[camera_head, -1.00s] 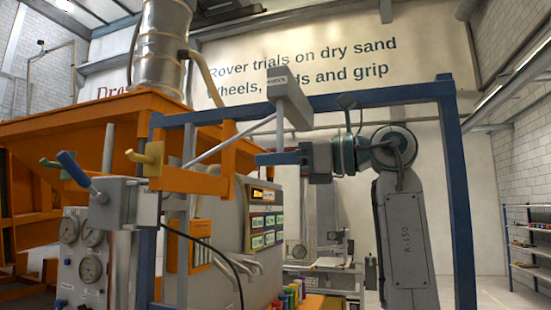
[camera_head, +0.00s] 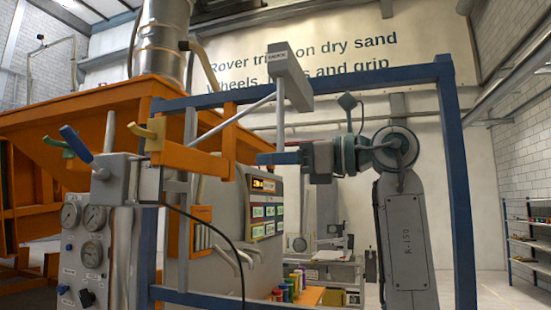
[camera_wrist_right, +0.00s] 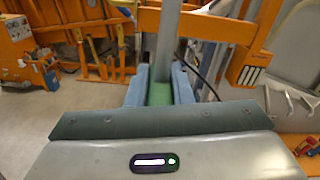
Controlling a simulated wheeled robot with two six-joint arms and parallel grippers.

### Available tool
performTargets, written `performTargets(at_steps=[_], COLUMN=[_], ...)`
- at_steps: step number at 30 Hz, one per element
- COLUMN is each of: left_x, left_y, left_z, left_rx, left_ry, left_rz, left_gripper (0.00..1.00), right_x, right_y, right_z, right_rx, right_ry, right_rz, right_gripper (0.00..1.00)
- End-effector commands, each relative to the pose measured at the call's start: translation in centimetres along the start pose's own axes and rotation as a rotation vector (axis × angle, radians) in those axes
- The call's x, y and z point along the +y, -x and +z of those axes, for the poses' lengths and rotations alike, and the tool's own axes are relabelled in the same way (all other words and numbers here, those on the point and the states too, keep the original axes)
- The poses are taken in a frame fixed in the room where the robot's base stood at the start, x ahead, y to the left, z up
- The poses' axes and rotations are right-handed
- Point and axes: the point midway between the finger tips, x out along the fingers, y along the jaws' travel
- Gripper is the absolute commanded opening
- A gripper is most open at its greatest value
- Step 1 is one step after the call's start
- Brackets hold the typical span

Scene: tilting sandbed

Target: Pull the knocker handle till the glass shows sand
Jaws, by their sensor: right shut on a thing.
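The knocker is a grey labelled box (camera_head: 290,80) above the blue frame's top beam, with a slanting rod (camera_head: 236,121) beside it. A grey vertical bar (camera_head: 280,125) hangs below the box down to my right gripper (camera_head: 268,158). In the right wrist view this bar (camera_wrist_right: 168,40) rises from a green grip (camera_wrist_right: 160,93). My right gripper (camera_wrist_right: 160,88) has its blue fingers on both sides of the green grip and is shut on it. I cannot make out a glass showing sand. My left gripper is not in view.
A blue frame (camera_head: 458,170) stands around my right arm. Shelves (camera_head: 528,235) stand far right.

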Motion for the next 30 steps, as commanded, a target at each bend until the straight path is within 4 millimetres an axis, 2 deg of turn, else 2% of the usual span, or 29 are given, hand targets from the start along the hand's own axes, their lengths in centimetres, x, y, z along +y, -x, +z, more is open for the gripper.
performTargets(at_steps=[1, 2, 5, 13, 17, 30], left_x=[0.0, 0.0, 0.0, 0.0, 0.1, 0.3], left_y=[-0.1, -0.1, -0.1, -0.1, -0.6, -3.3], left_z=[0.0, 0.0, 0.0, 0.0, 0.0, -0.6], left_rx=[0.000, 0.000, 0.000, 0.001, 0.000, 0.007], left_ry=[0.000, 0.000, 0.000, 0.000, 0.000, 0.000], left_rz=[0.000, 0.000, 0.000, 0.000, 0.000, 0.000], left_gripper=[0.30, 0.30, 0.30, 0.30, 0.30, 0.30], right_x=[0.0, 0.0, 0.0, 0.0, -0.1, -0.1], right_y=[-0.1, -0.1, -0.1, 0.0, 0.8, 9.0], right_z=[-0.7, -0.7, -0.7, -0.4, -0.6, -0.6], right_rx=[0.012, 0.012, 0.012, 0.008, 0.008, 0.008], right_ry=[-0.006, -0.006, -0.006, -0.004, -0.002, -0.002], right_rz=[0.007, 0.007, 0.006, 0.004, 0.001, 0.000], right_gripper=[0.00, 0.22, 0.41, 0.41, 0.41, 0.41])
